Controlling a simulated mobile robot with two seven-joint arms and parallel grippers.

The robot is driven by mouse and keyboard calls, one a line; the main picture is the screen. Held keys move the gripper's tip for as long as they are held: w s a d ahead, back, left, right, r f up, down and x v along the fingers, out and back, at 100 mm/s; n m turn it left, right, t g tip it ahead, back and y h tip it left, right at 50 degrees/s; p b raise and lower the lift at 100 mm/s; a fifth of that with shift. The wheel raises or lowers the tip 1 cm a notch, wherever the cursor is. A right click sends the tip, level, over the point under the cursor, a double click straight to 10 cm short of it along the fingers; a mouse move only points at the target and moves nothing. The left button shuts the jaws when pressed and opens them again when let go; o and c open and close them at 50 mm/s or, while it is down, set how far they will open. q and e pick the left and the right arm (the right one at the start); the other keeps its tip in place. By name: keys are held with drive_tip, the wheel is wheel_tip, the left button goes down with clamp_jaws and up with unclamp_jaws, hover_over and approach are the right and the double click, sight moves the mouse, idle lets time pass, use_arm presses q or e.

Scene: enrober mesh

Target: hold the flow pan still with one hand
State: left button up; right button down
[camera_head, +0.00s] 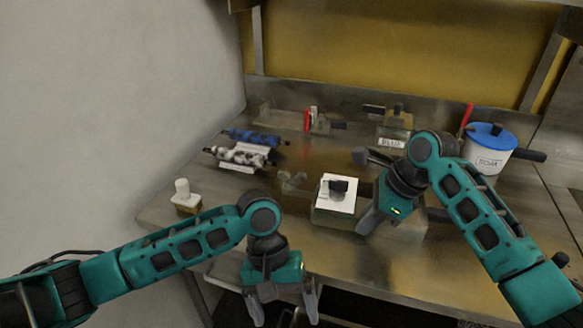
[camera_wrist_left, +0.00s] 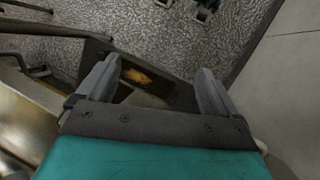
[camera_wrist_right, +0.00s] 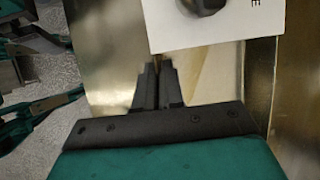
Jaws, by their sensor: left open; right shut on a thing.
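The flow pan appears to be the metal box (camera_head: 334,217) near the table's front middle, with a white top (camera_head: 325,200) and a black knob (camera_head: 338,187). My right gripper (camera_head: 364,226) is at the box's right side. In the right wrist view the right fingers (camera_wrist_right: 158,88) are nearly together just below the white top (camera_wrist_right: 215,30), closed on a thin edge; the contact itself is mostly hidden. My left gripper (camera_head: 282,308) is open and empty in front of the table edge. It also shows open in the left wrist view (camera_wrist_left: 155,85), above the floor.
A blue roller (camera_head: 253,137) and a black-and-white roller (camera_head: 238,157) lie at the left. A white-topped bottle (camera_head: 184,193) stands near the left edge. A blue-lidded white pot (camera_head: 487,150) is at the back right. Small blocks stand along the back.

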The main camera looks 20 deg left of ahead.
use_arm(q)
drive_tip(key=w+r+m+t+y, duration=0.1)
drive_tip(key=w+r, duration=0.4)
drive_tip(key=r, duration=0.3)
drive_tip(key=t+y, duration=0.3)
drive_tip(key=t, duration=0.4)
approach(292, 172)
drive_tip(key=shift+m, duration=0.4)
drive_tip(key=x, duration=0.8)
drive_tip(key=shift+w+f, duration=0.15)
drive_tip(key=shift+f, duration=0.1)
drive_tip(key=c, duration=1.1)
drive_tip(key=shift+o, duration=0.2)
